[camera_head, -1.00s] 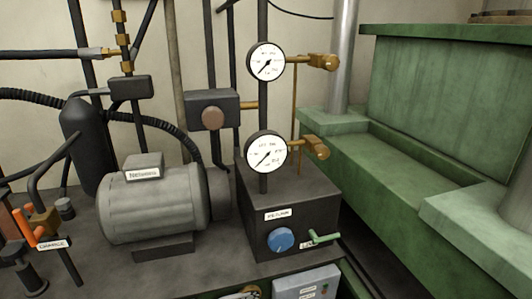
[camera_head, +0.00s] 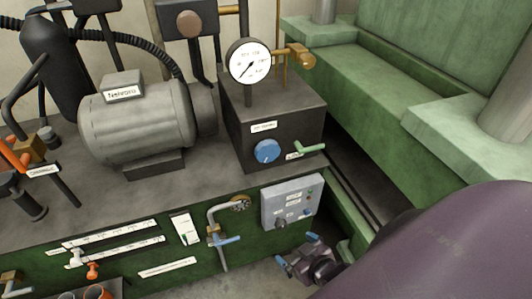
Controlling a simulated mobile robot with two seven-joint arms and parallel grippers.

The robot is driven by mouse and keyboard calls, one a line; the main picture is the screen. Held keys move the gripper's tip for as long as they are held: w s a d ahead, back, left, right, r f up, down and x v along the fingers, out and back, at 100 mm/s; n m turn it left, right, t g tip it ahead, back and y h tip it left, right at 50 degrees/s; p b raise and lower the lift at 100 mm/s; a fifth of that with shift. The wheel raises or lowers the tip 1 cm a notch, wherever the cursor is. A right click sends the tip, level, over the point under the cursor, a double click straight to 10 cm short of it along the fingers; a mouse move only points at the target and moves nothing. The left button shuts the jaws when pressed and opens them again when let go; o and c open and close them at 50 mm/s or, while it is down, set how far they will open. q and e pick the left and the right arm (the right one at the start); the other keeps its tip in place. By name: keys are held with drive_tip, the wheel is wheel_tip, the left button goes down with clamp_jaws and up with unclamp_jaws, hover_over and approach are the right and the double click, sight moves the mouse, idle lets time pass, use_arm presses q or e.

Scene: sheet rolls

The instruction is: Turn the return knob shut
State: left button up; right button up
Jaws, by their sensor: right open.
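The blue round return knob (camera_head: 266,151) is on the front face of a dark block (camera_head: 243,132). A white label, too blurred to read surely, sits just above it. A small pale pointer mark shows on the knob. My right gripper (camera_head: 297,250) is at the lower right, below and apart from the knob, in front of the green panel. Its two blue-tipped fingers are spread with nothing between them. My left gripper is out of view.
A green lever (camera_head: 309,149) sticks out right beside the knob. A gauge (camera_head: 249,62) with brass fittings stands above the block. A grey control box (camera_head: 292,203) and a blue-handled tap (camera_head: 226,241) are below. A grey motor (camera_head: 137,122) stands left. A green press (camera_head: 470,120) fills the right.

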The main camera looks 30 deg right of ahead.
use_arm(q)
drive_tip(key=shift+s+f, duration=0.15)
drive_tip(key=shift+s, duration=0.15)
